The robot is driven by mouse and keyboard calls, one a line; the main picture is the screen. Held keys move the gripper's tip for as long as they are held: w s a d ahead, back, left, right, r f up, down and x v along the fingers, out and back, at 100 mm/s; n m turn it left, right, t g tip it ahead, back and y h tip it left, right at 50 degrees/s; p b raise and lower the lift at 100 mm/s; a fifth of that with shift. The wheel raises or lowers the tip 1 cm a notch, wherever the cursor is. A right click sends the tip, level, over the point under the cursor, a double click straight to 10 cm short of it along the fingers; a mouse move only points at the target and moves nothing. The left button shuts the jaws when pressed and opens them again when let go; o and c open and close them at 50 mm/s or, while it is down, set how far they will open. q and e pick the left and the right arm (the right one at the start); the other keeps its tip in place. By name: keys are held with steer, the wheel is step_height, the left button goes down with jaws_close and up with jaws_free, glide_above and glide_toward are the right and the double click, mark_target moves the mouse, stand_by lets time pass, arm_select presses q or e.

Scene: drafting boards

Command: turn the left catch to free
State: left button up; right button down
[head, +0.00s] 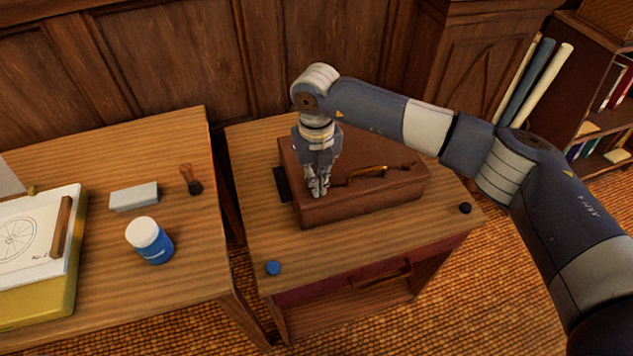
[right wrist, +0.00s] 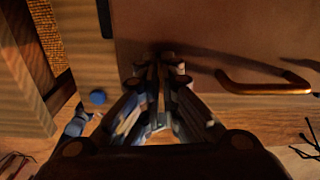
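A brown case (head: 390,186) lies closed on the small side table, with a brass-coloured handle (head: 368,171) near its front edge. The handle also shows at the right in the right wrist view (right wrist: 265,88). My right gripper (head: 318,191) points down at the front left part of the case, left of the handle. In the right wrist view its fingertips (right wrist: 160,58) are drawn close together over the case's edge. The left catch cannot be made out; the fingers cover that spot, and whether they hold it is hidden. My left gripper is out of view.
The side table (head: 256,215) also bears a blue cap-like disc (head: 273,267) and a dark knob (head: 465,208). Left, across a narrow gap, a desk holds a blue-and-white jar (head: 150,241), a grey block (head: 134,196), a stamp (head: 191,180) and a drawing board (head: 78,250).

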steer(key=shift+m, duration=0.5)
steer(key=c, duration=1.7)
jaws_free()
step_height(320, 180, up, 12)
